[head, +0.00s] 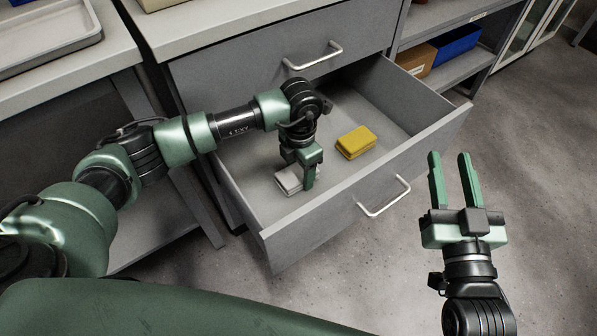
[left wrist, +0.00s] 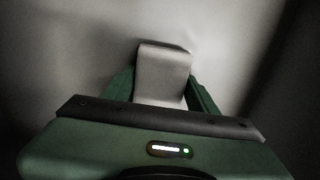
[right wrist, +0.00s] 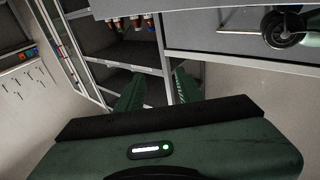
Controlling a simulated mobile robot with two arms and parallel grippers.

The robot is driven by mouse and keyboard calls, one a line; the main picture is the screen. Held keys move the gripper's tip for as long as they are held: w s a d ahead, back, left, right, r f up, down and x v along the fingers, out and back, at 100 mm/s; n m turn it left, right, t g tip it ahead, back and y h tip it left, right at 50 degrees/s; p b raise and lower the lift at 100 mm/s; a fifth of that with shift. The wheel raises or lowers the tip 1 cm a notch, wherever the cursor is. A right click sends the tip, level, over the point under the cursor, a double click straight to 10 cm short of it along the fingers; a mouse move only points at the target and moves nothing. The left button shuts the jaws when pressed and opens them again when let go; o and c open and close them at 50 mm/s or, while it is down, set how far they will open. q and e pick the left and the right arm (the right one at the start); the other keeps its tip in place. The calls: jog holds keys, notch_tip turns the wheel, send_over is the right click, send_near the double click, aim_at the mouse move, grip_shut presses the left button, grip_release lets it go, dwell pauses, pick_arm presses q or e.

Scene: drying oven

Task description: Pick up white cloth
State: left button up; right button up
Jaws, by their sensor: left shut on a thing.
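The white cloth (head: 288,179) is a small folded block inside the open drawer (head: 240,178), near its left side. My left gripper (head: 301,178) points down into the drawer and is shut on the cloth. In the left wrist view the cloth (left wrist: 163,72) sits between the two green fingers. I cannot tell whether it still touches the drawer floor. My right gripper (head: 455,182) is open and empty, outside the drawer to the right. Its fingers (right wrist: 158,92) also show apart in the right wrist view.
A yellow folded cloth or sponge (head: 356,142) lies in the drawer to the right of the white one. The drawer has a front handle (head: 384,197). A closed drawer (head: 290,58) sits above. Shelves with a blue bin (head: 455,44) stand at the back right. The floor at right is clear.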

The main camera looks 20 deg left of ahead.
aim_at(300, 170)
pick_arm(q)
jog(key=shift+r, duration=0.1)
